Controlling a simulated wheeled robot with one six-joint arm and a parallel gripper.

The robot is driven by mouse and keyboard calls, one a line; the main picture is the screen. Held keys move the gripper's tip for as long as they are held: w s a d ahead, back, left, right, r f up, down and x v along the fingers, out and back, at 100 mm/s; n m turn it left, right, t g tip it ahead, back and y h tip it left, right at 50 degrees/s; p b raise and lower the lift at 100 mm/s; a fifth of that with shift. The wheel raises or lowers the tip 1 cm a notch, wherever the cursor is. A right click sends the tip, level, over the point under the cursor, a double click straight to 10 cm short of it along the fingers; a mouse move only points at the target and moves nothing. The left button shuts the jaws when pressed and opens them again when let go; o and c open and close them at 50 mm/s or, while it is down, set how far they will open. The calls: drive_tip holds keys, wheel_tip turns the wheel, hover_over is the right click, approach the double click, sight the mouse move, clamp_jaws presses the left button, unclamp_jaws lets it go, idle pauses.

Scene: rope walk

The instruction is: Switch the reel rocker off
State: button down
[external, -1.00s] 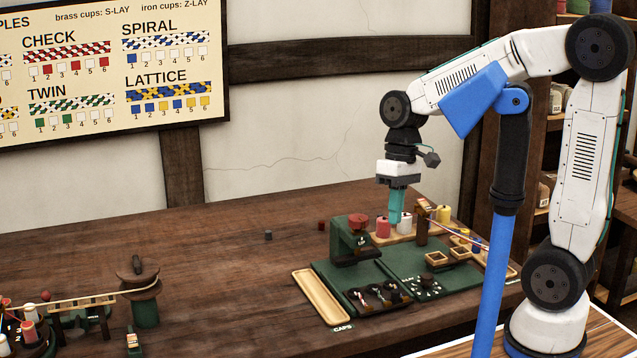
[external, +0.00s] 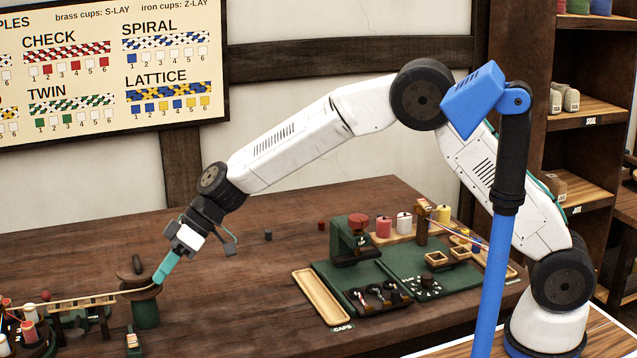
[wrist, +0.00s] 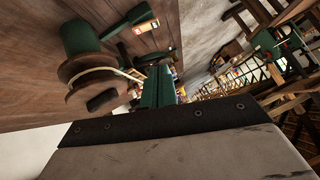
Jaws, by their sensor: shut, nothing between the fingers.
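The small green rocker box (external: 132,341) stands on the bench in front of the reel. It appears to show again in the wrist view (wrist: 130,20), with a pale plate on it. Which way its rocker is tipped is too small to tell. The reel (external: 146,308) has a brown wooden flange with a dark handle on a green post, and also shows in the wrist view (wrist: 84,68). My gripper (external: 159,281) is shut and empty, its teal fingers tilted down to the left by the reel's right rim. I cannot tell whether they touch it.
A pale rope runs left from the reel over a green stand (external: 82,318) to a bobbin machine (external: 28,332). A wooden tray (external: 321,297) and green work boards lie to the right. The bench between reel and tray is mostly clear.

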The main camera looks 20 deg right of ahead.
drive_tip(key=shift+w+a+n, duration=0.15)
drive_tip(key=shift+w+n, duration=0.05)
drive_tip(key=shift+n, duration=0.3)
hover_over(132, 341)
drive_tip(key=w+d, duration=0.2)
wheel_tip(132, 341, down, 6)
drive_tip(key=f, duration=0.2)
drive_tip(key=s+f, duration=0.1)
drive_tip(key=shift+s+f, duration=0.1)
drive_tip(key=shift+f, duration=0.3)
drive_tip(key=shift+s+a+f, duration=0.1)
drive_tip(key=shift+f, duration=0.4)
drive_tip(key=shift+s, duration=0.1)
